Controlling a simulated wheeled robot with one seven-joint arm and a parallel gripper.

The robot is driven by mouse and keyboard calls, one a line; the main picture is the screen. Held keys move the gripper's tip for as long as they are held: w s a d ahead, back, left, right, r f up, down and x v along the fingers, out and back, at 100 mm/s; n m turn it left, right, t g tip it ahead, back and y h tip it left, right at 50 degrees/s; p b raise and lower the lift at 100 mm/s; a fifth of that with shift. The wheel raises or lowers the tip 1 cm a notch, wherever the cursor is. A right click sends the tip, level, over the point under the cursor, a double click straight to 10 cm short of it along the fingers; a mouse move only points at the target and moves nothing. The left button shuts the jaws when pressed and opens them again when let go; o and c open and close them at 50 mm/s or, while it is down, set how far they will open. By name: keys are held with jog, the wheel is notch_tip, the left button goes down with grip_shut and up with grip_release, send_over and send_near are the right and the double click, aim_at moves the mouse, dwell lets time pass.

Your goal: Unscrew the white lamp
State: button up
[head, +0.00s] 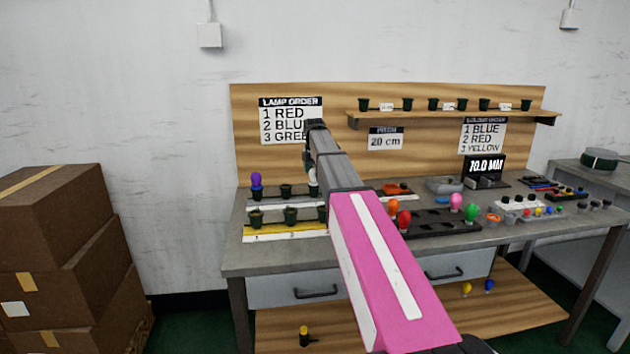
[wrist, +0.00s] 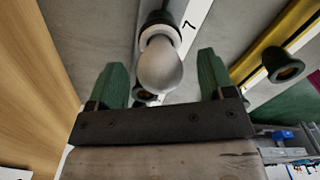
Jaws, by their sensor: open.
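The white lamp (wrist: 160,66) sits in a dark socket (wrist: 158,18) on a white numbered strip (wrist: 196,22) in the wrist view. My gripper (wrist: 162,72) has its two green fingers apart, one on each side of the bulb, with a visible gap at both sides. In the head view, my arm covers most of that spot. A small pale part of the lamp (head: 312,177) shows just left of my arm, above the back socket row.
A purple lamp (head: 257,180) stands in the back row's left socket. Empty sockets (head: 290,216) stand on the yellow strip in front. A wooden back panel (head: 240,140) rises close behind.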

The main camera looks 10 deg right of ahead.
jog(key=m, duration=1.7)
jog(key=shift+m, duration=3)
jog(key=c, duration=0.9)
jog(key=shift+n, duration=2.3)
